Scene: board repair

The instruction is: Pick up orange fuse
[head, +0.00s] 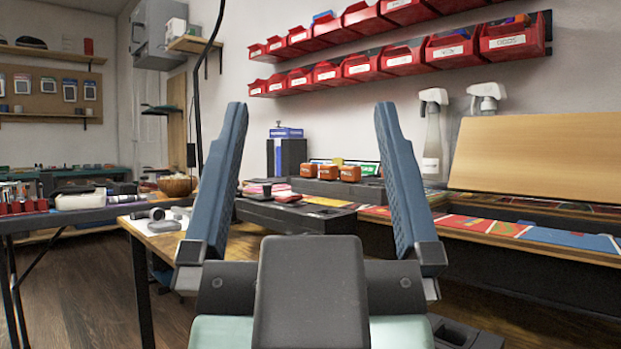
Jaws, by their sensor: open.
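I cannot tell which one is meant. My gripper (311,108) is large in the foreground, with its two blue fingers wide apart and nothing between them. The fuses show beyond it, in the gap between the fingers, and nothing touches them.
The dark case (338,190) stands on the wooden workbench (240,245). Two spray bottles (432,140) and a leaning wooden board (535,155) are at right. Red bins (365,66) hang on the wall. A side table (80,212) with tools is at left.

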